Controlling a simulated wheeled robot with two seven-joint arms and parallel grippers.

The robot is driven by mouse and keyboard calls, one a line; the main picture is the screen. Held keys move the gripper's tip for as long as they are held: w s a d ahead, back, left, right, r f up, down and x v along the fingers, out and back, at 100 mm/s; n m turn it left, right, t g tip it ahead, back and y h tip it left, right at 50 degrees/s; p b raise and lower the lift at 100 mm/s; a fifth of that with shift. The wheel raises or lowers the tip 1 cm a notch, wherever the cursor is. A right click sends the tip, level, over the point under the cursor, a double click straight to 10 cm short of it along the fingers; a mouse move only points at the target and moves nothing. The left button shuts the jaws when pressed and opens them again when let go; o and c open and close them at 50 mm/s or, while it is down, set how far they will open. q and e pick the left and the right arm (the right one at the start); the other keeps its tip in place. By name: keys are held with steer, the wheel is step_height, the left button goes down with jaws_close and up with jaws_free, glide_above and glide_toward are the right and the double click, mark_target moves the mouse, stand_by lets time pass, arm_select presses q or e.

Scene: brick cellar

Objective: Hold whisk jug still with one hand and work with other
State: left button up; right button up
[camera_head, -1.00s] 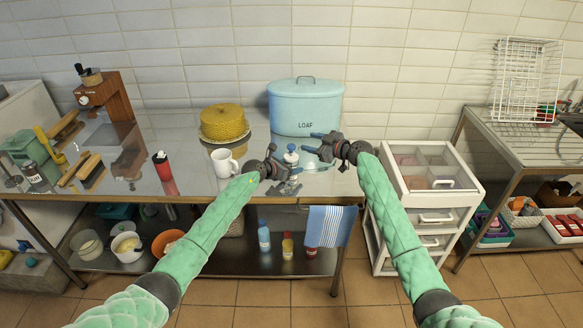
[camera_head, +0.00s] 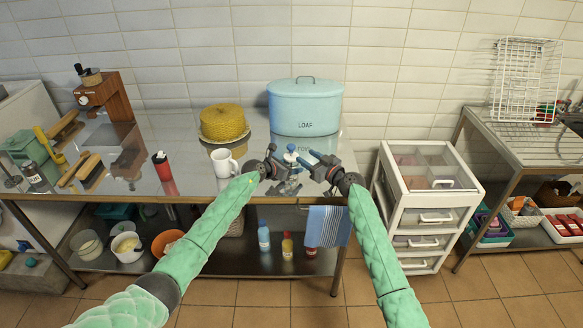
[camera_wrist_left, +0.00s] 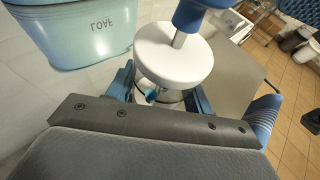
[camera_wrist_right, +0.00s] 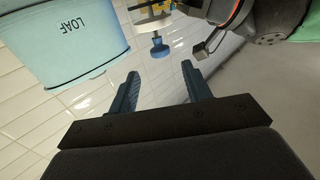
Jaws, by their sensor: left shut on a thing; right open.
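The whisk jug (camera_head: 291,150) stands on the steel table near its front edge, with a white lid (camera_wrist_left: 172,55) and a blue knob (camera_wrist_left: 200,12) on a thin metal stem. My left gripper (camera_head: 286,178) is shut on the jug's clear body below the lid, and its fingers hide part of the body. My right gripper (camera_head: 314,164) is open and empty, just right of the jug. In the right wrist view, the blue knob (camera_wrist_right: 160,48) lies a little beyond the open fingers (camera_wrist_right: 163,85), apart from them.
A blue LOAF bin (camera_head: 305,104) stands behind the jug. A white mug (camera_head: 224,164) is left of it, with a yellow woven cover (camera_head: 223,121) behind. A striped towel (camera_head: 327,226) hangs at the front edge. A white drawer unit (camera_head: 420,200) stands at right.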

mark_target(291, 145)
steer(key=shift+x, duration=4.8)
steer(key=shift+s, duration=0.1)
steer(key=shift+c, duration=0.2)
steer(key=c, duration=0.7)
steer(key=shift+o, duration=0.2)
